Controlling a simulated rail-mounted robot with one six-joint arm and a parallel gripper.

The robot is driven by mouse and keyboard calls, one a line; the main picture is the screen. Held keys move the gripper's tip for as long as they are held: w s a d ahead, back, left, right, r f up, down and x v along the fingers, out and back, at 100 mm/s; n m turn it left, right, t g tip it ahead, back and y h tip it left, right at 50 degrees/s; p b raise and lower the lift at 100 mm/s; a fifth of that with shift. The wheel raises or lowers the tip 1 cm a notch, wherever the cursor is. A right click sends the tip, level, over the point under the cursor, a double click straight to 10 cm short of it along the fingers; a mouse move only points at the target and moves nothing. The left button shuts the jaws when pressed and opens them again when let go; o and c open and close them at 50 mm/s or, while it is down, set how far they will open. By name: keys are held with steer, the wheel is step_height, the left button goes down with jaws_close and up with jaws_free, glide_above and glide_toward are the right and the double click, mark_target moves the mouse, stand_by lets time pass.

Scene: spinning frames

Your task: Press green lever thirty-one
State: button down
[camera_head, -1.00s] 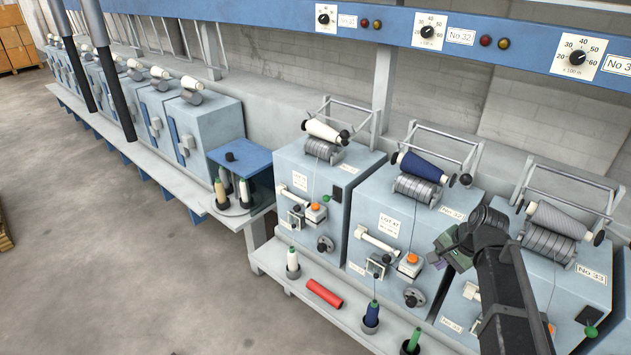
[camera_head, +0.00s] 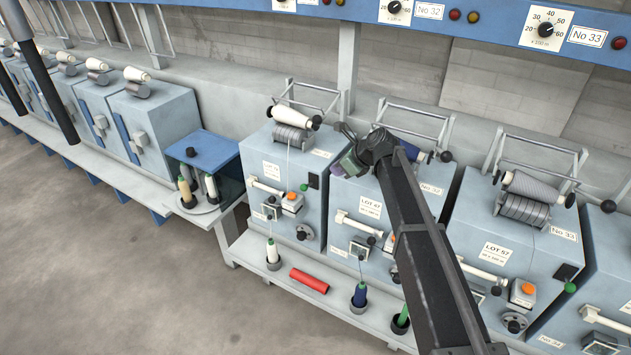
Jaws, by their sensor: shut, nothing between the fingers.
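My gripper (camera_head: 342,168) is shut and empty. In the picture it is above and to the right of the green ball, near the gap between units 31 and 32, apart from the ball. Its fingertips are small and hard to make out. Unit 32 (camera_head: 372,187) is partly hidden behind my arm.
Unit 33 (camera_head: 497,224) has its own green ball (camera_head: 570,287). An orange button (camera_head: 291,197) sits left of and below lever 31. Wire brackets (camera_head: 310,88) stand above the units. A red tube (camera_head: 309,281) and several bobbins are on the front ledge.

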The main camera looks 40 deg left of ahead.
mark_target(306, 186)
steer(key=b+x, duration=1)
steer(key=x, duration=0.4)
steer(key=shift+d+f, duration=0.1)
